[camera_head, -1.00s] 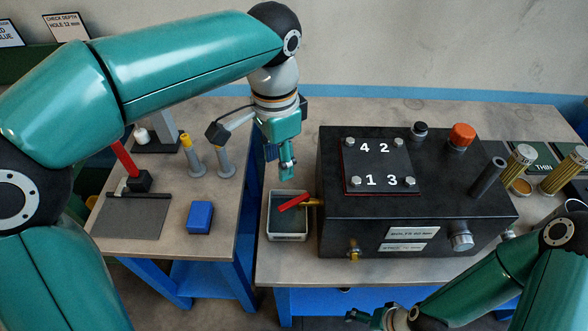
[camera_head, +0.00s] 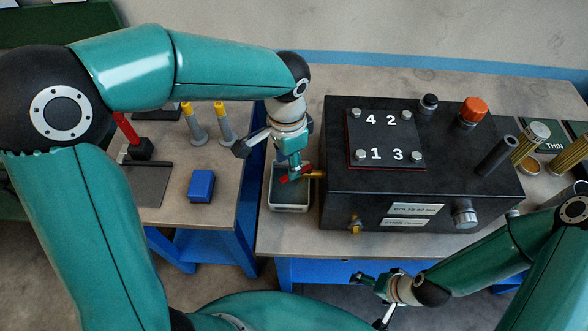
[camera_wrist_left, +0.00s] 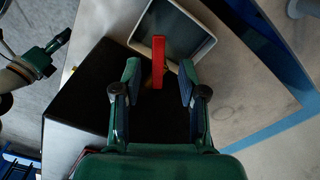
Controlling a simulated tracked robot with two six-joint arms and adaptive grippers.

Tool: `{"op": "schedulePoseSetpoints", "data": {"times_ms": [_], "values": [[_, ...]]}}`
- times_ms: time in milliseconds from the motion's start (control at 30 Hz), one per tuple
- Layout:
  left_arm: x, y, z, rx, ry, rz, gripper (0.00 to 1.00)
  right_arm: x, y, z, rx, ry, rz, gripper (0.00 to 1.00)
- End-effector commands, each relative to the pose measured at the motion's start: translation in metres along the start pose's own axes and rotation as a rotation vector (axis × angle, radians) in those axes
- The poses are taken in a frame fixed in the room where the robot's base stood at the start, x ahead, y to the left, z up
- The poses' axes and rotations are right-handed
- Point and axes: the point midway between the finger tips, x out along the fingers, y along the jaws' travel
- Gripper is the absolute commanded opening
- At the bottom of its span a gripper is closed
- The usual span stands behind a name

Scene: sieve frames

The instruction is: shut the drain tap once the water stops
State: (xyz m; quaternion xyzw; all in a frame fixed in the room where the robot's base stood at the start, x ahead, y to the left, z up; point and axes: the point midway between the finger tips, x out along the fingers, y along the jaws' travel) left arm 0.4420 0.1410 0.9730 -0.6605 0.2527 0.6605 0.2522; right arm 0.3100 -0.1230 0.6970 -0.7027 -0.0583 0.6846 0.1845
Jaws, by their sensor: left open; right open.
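The drain tap (camera_head: 316,174) is a brass stub with a red lever (camera_wrist_left: 158,55), on the left side of the black tank (camera_head: 460,172). My left gripper (camera_head: 291,171) is down at the lever. In the left wrist view its open fingers (camera_wrist_left: 158,84) stand on either side of the red lever, with gaps showing. A light-rimmed tray (camera_head: 289,208) sits below the tap. I see no water stream; the gripper partly hides the tap mouth. My right gripper (camera_head: 366,281) is open and empty, low in front of the bench.
The tank top carries a numbered plate (camera_head: 385,140), an orange cap (camera_head: 474,109) and a dark pipe (camera_head: 495,156). A second small brass fitting (camera_head: 355,224) is on its front. A blue block (camera_head: 202,186) lies on the left bench, across a gap.

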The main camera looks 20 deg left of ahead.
Motion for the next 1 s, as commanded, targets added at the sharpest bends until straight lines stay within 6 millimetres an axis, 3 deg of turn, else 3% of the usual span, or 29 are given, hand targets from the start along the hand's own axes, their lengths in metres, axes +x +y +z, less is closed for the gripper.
{"op": "schedulePoseSetpoints", "data": {"times_ms": [233, 600, 867, 1000], "values": [[0.031, 0.000, 0.001, -0.001, -0.001, 0.001, 0.42, -0.001, -0.001, 0.000, 0.000, 0.000, 0.000, 1.00], [0.037, 0.000, 0.000, -0.001, 0.001, 0.001, 0.42, -0.001, -0.001, 0.000, 0.000, 0.000, 0.000, 1.00], [0.036, 0.000, 0.000, 0.000, 0.001, 0.000, 0.00, -0.001, -0.001, 0.000, 0.000, 0.000, 0.000, 1.00], [0.036, 0.000, 0.000, 0.000, 0.001, 0.000, 0.00, -0.001, -0.001, 0.000, 0.000, 0.000, 0.000, 1.00]]}}
